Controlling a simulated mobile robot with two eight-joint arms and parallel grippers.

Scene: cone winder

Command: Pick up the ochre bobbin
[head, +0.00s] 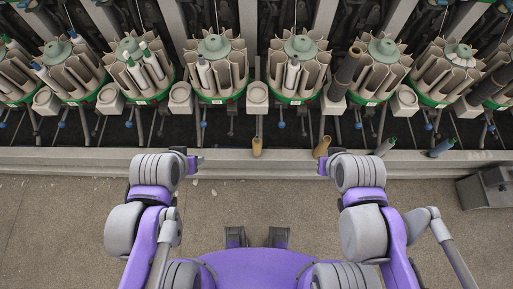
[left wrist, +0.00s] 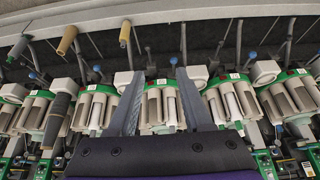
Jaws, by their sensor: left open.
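The ochre bobbin (head: 322,147) stands on the ledge in front of the machine, right of the middle in the head view. I take it to be the yellowish one (left wrist: 67,40) at the upper left of the left wrist view. A similar tan bobbin (head: 257,147) stands to its left in the head view. My left gripper (head: 192,163) is left of both, apart from them; its two fingers (left wrist: 155,90) are spread and empty. My right gripper (head: 323,166) is just in front of the ochre bobbin; its jaw opening does not show clearly.
A grey-green bobbin (head: 384,147) and a blue-grey one (head: 441,148) are farther right on the ledge (head: 90,158). Behind stands a row of green-based winder units (head: 215,70) with cones. A dark box (head: 485,189) is at the right.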

